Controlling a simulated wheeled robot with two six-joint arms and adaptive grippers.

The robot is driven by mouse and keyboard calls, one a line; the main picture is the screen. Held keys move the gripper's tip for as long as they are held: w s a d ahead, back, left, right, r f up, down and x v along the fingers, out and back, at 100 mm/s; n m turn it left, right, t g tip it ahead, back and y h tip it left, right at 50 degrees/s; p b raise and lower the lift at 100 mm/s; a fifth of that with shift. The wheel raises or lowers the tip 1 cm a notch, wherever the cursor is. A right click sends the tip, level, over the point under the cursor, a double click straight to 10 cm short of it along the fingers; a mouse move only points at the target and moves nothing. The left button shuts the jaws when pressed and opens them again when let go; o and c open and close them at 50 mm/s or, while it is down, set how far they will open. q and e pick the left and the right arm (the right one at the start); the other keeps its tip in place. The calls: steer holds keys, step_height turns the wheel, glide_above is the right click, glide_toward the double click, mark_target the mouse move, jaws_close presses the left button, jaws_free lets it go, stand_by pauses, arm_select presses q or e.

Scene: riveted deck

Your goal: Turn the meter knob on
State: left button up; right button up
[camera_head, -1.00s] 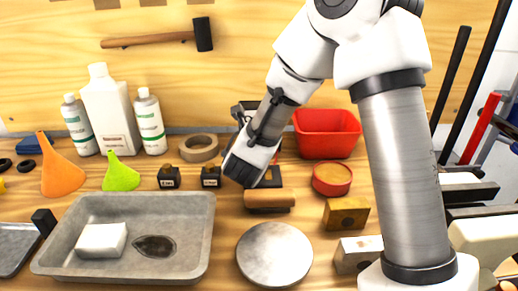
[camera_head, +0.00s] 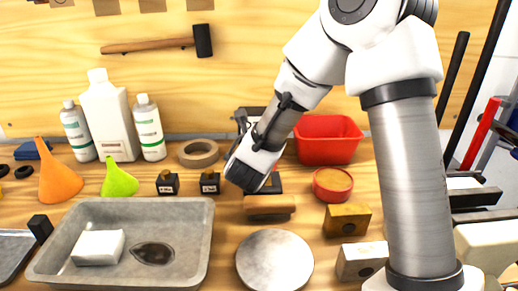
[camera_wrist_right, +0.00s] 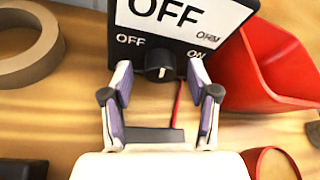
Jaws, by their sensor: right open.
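The meter (camera_wrist_right: 198,30) fills the top of the right wrist view. It has a white display reading OFF on a black face. Its round black knob (camera_wrist_right: 160,64) sits below the display, between the OFF label on the left and the ON label on the right. A short white mark on the knob is roughly upright. My right gripper (camera_wrist_right: 160,76) is open, with one fingertip on each side of the knob and a gap to both. In the head view my right arm hides most of the meter. My left gripper is not in view.
A red bin (camera_head: 329,137) stands right of the meter and a tape roll (camera_head: 198,153) left of it. A wooden-handled tool (camera_head: 269,205) and a round metal disc (camera_head: 274,261) lie in front. A metal tray (camera_head: 190,243) is at front left; small dark bottles stand behind it.

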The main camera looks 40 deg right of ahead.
steer(key=v, duration=1)
steer(key=shift+s+a+r, duration=0.2)
steer(key=shift+a, duration=0.15)
steer(key=shift+s+a+r, duration=0.15)
steer(key=shift+s+a, duration=0.25)
steer(key=shift+s, duration=0.05)
steer(key=n, duration=0.1)
steer(key=w+d+n+h+b, duration=0.1)
steer(key=shift+w+r+n+b, duration=0.15)
steer(key=shift+r+n+b, duration=0.15)
steer(key=shift+r+n, duration=0.1)
steer(key=shift+g+h, duration=0.5)
steer(key=f+b, duration=0.1)
steer(key=w+f+b, duration=0.2)
steer(key=b, duration=0.1)
steer(key=shift+d+f, duration=0.2)
steer(key=shift+d, duration=0.15)
steer(key=x, duration=0.8)
steer(key=shift+r, duration=0.15)
steer(key=shift+c, duration=0.4)
